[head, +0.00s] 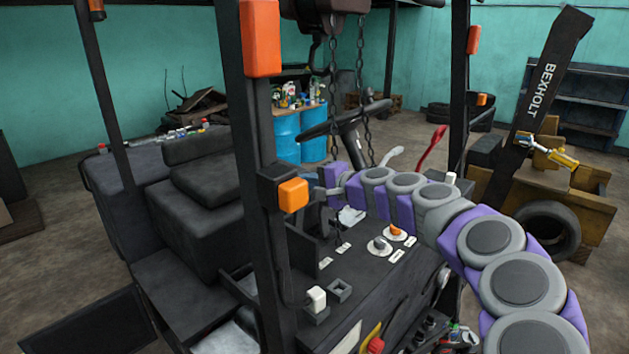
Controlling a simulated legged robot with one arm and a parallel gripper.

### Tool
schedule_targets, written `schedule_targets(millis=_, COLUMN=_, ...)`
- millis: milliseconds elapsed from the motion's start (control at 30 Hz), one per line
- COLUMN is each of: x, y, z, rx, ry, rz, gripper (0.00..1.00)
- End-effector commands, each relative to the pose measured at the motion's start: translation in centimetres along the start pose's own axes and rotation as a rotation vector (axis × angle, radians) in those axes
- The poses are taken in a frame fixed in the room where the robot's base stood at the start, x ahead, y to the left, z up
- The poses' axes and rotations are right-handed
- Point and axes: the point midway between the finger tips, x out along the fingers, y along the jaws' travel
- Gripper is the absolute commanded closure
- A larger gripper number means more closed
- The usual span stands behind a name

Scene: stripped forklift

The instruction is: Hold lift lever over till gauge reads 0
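My arm reaches in from the lower right across the forklift's dash. Its far end, where my gripper (320,190) is, lies beside the front post, near an orange lamp (293,195). The fingers are too small and partly hidden to tell if they are open or shut, or if they hold anything. A red lever (431,147) and a pale grey lever (391,156) stand up behind my arm; their lower ends are hidden. I cannot tell which is the lift lever. Two round fittings with light rims (379,246) sit on the dark panel; no gauge reading is legible.
A black post (257,130) stands close in front. Chains (365,110) hang by the steering wheel (345,119). A black seat (205,190) is at left. Blue drums (313,132) stand behind. A yellow machine part and tyre (545,228) are at right.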

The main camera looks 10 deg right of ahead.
Motion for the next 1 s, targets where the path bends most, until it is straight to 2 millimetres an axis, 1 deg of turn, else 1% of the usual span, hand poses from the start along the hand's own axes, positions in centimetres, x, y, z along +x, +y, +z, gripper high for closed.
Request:
schedule_targets(millis=133, x=0.4, y=-0.3, z=-0.5, rx=0.004, ry=0.0, rz=0.025, gripper=1.0)
schedule_targets(millis=267, x=1.6, y=-1.0, z=-0.6, rx=0.002, ry=0.001, rz=0.074, gripper=1.0)
schedule_targets(millis=667, x=6.0, y=-1.8, z=-0.5, rx=0.0, ry=0.003, rz=0.228, gripper=1.0)
schedule_targets(millis=900, x=9.3, y=-1.5, z=-0.2, rx=0.001, ry=-0.001, rz=0.268, gripper=1.0)
schedule_targets(millis=1000, x=10.3, y=-1.3, z=-0.2, rx=0.001, ry=-0.002, rz=0.269, gripper=1.0)
